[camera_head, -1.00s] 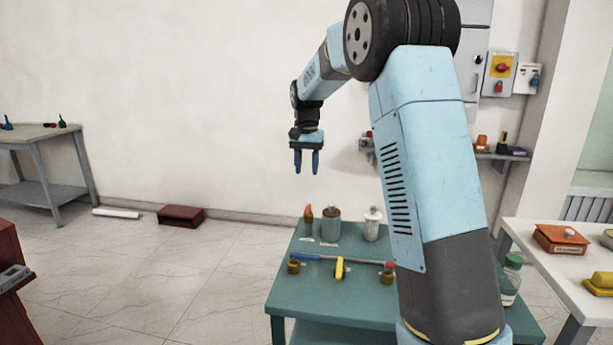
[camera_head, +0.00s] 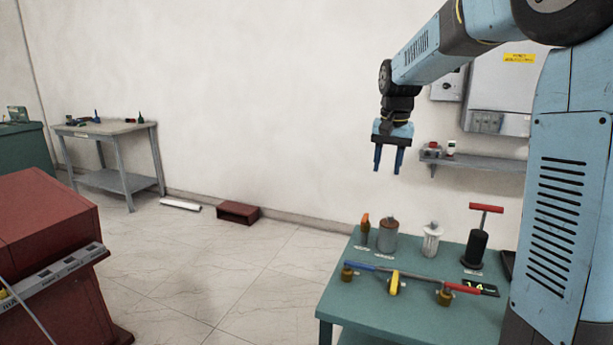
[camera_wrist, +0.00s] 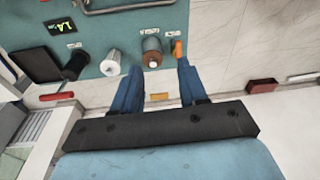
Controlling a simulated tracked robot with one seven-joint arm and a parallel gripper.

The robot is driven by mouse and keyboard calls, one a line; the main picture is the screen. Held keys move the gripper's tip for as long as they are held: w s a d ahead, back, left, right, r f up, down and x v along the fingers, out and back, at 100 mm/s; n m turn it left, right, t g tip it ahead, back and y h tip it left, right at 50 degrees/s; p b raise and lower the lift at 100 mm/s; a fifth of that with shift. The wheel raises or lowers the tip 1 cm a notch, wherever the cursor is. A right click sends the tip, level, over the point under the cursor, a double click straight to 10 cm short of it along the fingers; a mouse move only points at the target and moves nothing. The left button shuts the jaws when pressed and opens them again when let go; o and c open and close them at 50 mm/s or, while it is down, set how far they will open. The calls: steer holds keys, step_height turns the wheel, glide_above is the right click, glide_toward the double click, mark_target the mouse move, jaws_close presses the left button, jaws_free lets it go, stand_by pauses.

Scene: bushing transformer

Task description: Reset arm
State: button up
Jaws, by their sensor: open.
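My gripper (camera_head: 389,159) hangs fingers down in the upper right of the head view, in front of the white wall and above the level of the teal table (camera_head: 345,302). Its two blue fingers are apart with nothing between them. In the wrist view my gripper (camera_wrist: 158,88) is also open and empty, with the table's objects beyond its fingertips. My arm is raised and bent, and its upper part fills the right side of the head view.
The teal table holds an orange-topped item (camera_head: 365,228), a grey-brown canister (camera_head: 387,236), a white ribbed insulator (camera_head: 431,240), a black pump with red handle (camera_head: 477,247) and a blue-red bar (camera_head: 412,273). A red cabinet (camera_head: 45,225) stands left. A wall shelf (camera_head: 485,162) is behind my gripper.

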steer(key=s+d+f+n+t, duration=0.1)
steer(key=s+t, duration=0.1)
steer(key=s, duration=1.3)
steer(key=s+d+f+n+t, duration=0.1)
steer(key=s+n+t, duration=0.1)
steer(key=s, duration=1.4)
steer(key=shift+d, duration=0.35)
